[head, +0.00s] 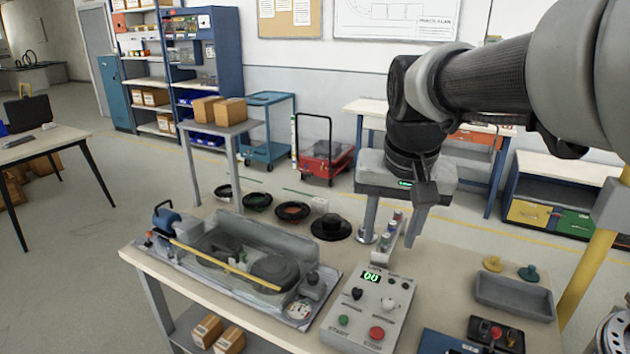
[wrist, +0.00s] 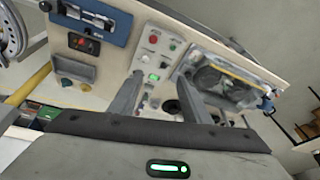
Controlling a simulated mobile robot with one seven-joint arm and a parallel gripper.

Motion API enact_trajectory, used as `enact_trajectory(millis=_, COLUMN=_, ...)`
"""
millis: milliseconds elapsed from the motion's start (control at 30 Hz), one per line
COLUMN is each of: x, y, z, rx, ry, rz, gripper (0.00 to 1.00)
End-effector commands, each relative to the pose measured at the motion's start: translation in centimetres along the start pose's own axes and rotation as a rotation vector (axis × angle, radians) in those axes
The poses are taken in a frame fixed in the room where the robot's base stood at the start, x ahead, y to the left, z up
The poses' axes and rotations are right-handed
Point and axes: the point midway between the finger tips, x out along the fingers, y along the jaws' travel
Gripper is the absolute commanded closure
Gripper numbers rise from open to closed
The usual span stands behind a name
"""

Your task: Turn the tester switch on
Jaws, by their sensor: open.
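I cannot tell for certain which of these carries the tester switch. My gripper (head: 391,238) is open and empty, pointing down above the bench behind the control box. In the wrist view, the control box (wrist: 155,50) shows beyond and between the fingers (wrist: 160,85).
Several dark rings and a black hub (head: 331,228) lie along the back edge. Small cylinders (head: 394,226) stand behind the control box. A grey tray (head: 515,297) and two knobs sit at right.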

Motion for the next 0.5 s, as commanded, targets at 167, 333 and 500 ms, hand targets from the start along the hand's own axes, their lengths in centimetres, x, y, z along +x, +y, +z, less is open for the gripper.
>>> enact_trajectory(millis=167, x=4.2, y=-1.5, z=-5.1, rx=0.099, ry=-0.078, rz=0.025, gripper=0.57)
enact_trajectory(millis=333, x=9.1, y=-2.6, z=-9.1, rx=0.2, ry=-0.146, rz=0.049, gripper=0.57)
enact_trajectory(millis=500, x=14.9, y=-3.5, z=-12.3, rx=0.299, ry=-0.212, rz=0.076, gripper=0.57)
